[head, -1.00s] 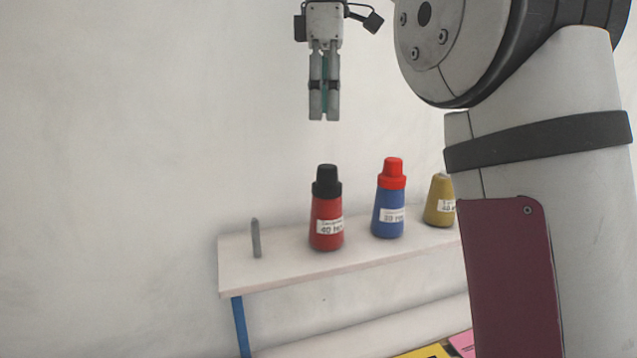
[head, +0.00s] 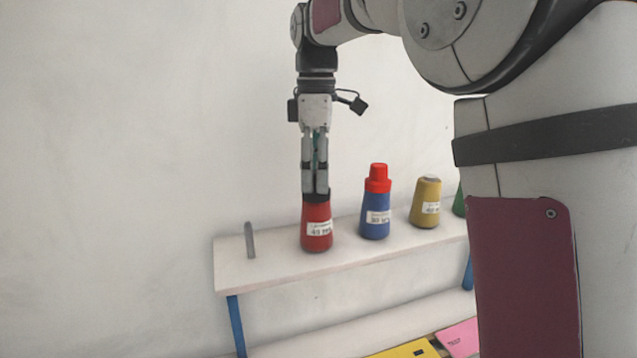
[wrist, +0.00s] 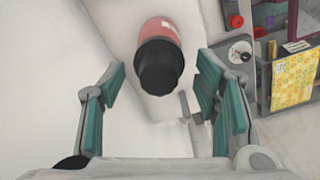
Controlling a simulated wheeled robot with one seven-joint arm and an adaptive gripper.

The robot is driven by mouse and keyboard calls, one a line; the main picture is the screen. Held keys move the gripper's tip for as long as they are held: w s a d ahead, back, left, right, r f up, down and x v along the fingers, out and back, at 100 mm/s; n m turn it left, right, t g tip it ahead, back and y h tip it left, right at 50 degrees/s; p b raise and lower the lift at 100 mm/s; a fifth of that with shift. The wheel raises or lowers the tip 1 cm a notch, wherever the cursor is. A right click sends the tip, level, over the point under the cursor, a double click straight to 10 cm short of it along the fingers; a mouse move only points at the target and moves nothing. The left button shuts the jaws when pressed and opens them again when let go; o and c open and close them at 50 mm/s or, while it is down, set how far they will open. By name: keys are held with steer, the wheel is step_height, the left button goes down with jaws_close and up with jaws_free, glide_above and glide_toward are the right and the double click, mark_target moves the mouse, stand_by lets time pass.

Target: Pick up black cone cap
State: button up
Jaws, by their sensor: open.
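The black cone cap (wrist: 158,68) sits on top of a red thread cone (head: 317,228) that stands upright on a white shelf (head: 275,274). In the wrist view the cap shows between the two finger pads, nearer the upper part of the picture, with gaps on both sides. My gripper (head: 315,194) points down right at the cap in the head view and hides most of it, leaving only a dark lower edge in sight. The fingers are open and hold nothing. Whether they reach down around the cap I cannot tell.
A blue cone (head: 375,217) with a red cap (head: 377,176) stands to the right. An olive cone (head: 426,203) is farther right. A bare grey peg (head: 249,240) stands to the left. Yellow and pink sheets (head: 459,338) lie below.

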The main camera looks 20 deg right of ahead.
steer(key=shift+f, duration=0.25)
steer(key=c, duration=1.1)
